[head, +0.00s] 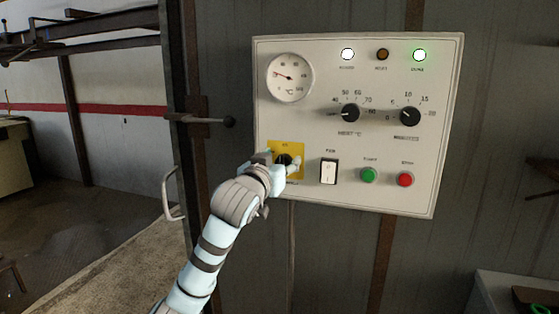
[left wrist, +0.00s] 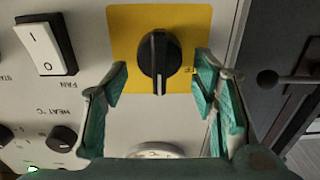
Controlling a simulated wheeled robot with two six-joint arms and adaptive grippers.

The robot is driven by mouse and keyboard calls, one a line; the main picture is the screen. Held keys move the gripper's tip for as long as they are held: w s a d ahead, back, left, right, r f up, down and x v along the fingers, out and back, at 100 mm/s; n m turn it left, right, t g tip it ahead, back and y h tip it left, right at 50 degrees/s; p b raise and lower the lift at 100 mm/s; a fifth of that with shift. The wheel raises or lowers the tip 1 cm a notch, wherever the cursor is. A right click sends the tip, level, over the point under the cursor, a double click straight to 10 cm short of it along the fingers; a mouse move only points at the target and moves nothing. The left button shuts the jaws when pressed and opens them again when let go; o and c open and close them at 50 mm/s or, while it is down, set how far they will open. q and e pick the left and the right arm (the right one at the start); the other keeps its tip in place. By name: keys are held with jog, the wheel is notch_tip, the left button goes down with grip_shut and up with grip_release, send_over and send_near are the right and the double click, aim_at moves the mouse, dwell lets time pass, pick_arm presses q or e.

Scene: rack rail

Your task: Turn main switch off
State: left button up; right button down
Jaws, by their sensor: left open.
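The main switch is a black knob (left wrist: 160,62) on a yellow plate (left wrist: 198,20) at the panel's lower left. The plate also shows in the head view (head: 299,148), with the knob partly hidden by my gripper. The wrist picture is upside down; there the knob's white mark points to the picture's bottom, which is the panel's top. A partly covered label ending in "F" sits to the knob's right. My left gripper (head: 284,164) is open at the switch, its green fingers (left wrist: 161,74) on either side of the knob, with gaps visible. My right gripper is not in view.
The white panel (head: 330,110) carries a dial gauge (head: 290,77), two black knobs, a white rocker switch (head: 328,171), a green button (head: 369,175) and a red button (head: 405,179). White and green lamps are lit; the amber is dark. A door handle (head: 205,120) juts out left.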

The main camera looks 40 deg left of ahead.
pick_arm(q)
jog(key=shift+c, duration=0.4)
jog(key=c, duration=1.1)
jog(key=shift+o, duration=0.2)
jog(key=shift+n, duration=0.4)
jog(key=n, duration=0.2)
jog(key=shift+a+n, duration=0.2)
jog(key=shift+n, duration=0.1)
jog(key=shift+s+a+f+n+b, duration=0.2)
jog(key=shift+n+b, duration=1.05)
jog(key=shift+n, duration=1.2)
jog(key=shift+w+a+f+n+b, duration=0.1)
jog(key=shift+f+n+b, duration=0.15)
jog(key=shift+n+b, duration=1.6)
jog(key=shift+s+a+f+n+b, duration=0.2)
jog(key=shift+n+b, duration=0.5)
jog(key=shift+n, duration=2.3)
